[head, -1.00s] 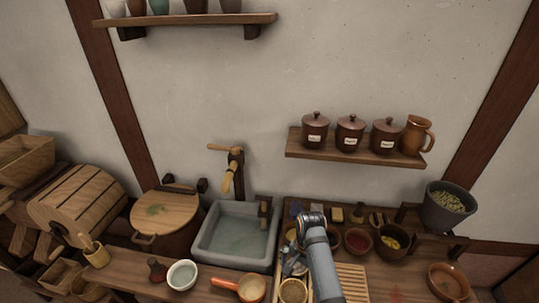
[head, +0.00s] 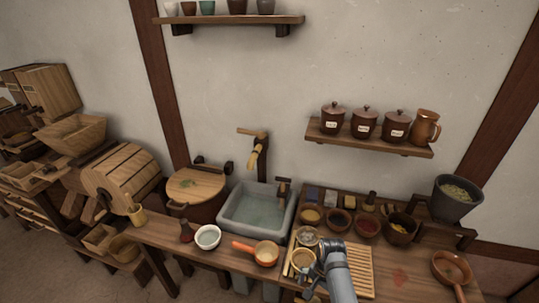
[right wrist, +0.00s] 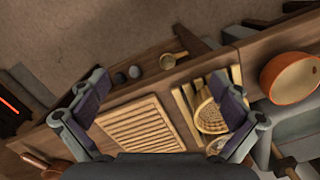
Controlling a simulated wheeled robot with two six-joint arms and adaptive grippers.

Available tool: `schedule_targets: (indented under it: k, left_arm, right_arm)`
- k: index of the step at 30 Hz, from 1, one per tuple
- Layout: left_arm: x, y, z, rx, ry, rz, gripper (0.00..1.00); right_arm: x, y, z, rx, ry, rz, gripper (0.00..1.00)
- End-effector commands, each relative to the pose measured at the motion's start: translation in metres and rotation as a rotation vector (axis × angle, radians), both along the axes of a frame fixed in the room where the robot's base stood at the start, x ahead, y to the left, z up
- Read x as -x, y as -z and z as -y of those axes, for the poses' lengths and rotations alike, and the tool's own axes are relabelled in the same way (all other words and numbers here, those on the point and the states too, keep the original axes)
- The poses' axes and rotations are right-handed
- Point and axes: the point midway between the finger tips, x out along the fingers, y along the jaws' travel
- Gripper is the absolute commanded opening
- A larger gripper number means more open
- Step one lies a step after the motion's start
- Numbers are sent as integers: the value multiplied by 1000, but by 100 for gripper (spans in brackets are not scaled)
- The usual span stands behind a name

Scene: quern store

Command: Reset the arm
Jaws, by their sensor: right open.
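My right arm comes in from the bottom of the head view. Its gripper (head: 318,270) hangs over the counter beside the slatted wooden board (head: 360,272), its fingers hard to make out there. In the right wrist view the gripper (right wrist: 158,98) is open, with its two fingers wide apart and nothing between them. The slatted board (right wrist: 142,125) lies below, between the fingers, and a woven strainer (right wrist: 211,118) lies by the right finger. My left gripper is not in view.
A stone sink (head: 256,211), an orange-handled pan (head: 266,254) and a white bowl (head: 208,237) are left of the arm. Several small bowls (head: 367,228) stand behind it. A brown pan (head: 452,268) lies at right. A shelf (head: 370,139) with jars is above.

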Motion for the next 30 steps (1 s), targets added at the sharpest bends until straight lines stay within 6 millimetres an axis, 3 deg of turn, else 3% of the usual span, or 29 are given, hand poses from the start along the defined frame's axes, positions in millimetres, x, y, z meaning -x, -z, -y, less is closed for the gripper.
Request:
schedule_targets:
  k: [7, 11, 14, 18, 21, 25, 27, 30]
  left_arm:
    - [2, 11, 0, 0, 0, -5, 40]
    - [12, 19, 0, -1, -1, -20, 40]
    - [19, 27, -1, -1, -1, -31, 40]
    - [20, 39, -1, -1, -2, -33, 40]
    - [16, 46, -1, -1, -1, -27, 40]
    - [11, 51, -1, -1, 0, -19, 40]
    - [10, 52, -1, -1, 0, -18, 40]
    - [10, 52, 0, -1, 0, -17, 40]
  right_arm:
    - [29, 86, 14, 17, -118, 24, 100]
    - [59, 145, 26, 31, -207, 43, 100]
    - [100, 203, 42, 46, -301, 59, 100]
    - [187, 286, 73, 78, -472, 91, 100]
    - [251, 325, 95, 104, -585, 112, 100]
    - [315, 349, 118, 132, -697, 134, 100]
    - [335, 354, 125, 143, -733, 142, 100]
    - [349, 356, 130, 151, -760, 150, 100]
